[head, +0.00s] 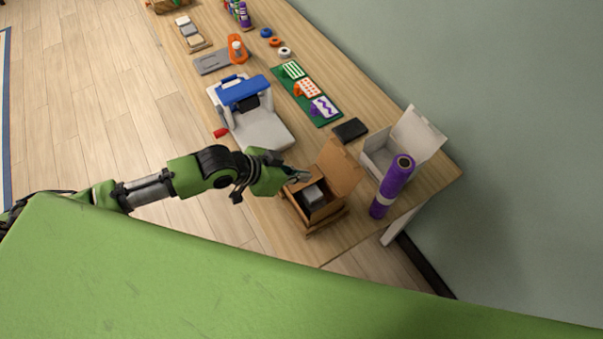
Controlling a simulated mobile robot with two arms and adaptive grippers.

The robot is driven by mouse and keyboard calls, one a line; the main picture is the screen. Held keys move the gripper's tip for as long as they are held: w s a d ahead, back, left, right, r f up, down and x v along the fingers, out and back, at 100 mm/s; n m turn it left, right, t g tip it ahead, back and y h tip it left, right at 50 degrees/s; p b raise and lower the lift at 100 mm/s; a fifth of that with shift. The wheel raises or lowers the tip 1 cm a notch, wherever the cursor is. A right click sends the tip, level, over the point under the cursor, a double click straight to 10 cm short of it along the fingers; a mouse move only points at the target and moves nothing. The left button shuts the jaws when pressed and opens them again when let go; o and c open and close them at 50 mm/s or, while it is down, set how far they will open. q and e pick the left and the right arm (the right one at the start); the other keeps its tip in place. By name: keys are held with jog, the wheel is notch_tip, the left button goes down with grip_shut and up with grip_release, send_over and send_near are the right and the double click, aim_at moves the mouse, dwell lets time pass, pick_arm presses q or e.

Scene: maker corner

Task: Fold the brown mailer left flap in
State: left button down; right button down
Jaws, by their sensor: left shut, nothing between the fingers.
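The brown mailer (325,212) stands near the front end of the workbench with its lid (341,167) raised at the back. A grey item (313,196) lies inside its dark interior. My left gripper (300,177) comes in from the left and is shut with nothing held. Its fingertips are at the mailer's upper left edge, close to the lid; I cannot tell whether they touch it. The left flap is partly hidden by the gripper, and its angle is unclear. My right gripper is not in view.
A white open box (381,158) and an upright purple roll (391,188) stand right of the mailer. A white and blue machine (262,128) stands to the upper left. The workbench's near corner is bare.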

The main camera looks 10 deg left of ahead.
pick_arm(q)
jog(key=b+v, duration=0.2)
jog(key=v, duration=0.8)
jog(key=shift+s+r, duration=0.25)
jog(key=shift+r, duration=0.15)
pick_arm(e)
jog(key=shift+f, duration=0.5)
pick_arm(q)
jog(key=shift+d, duration=0.1)
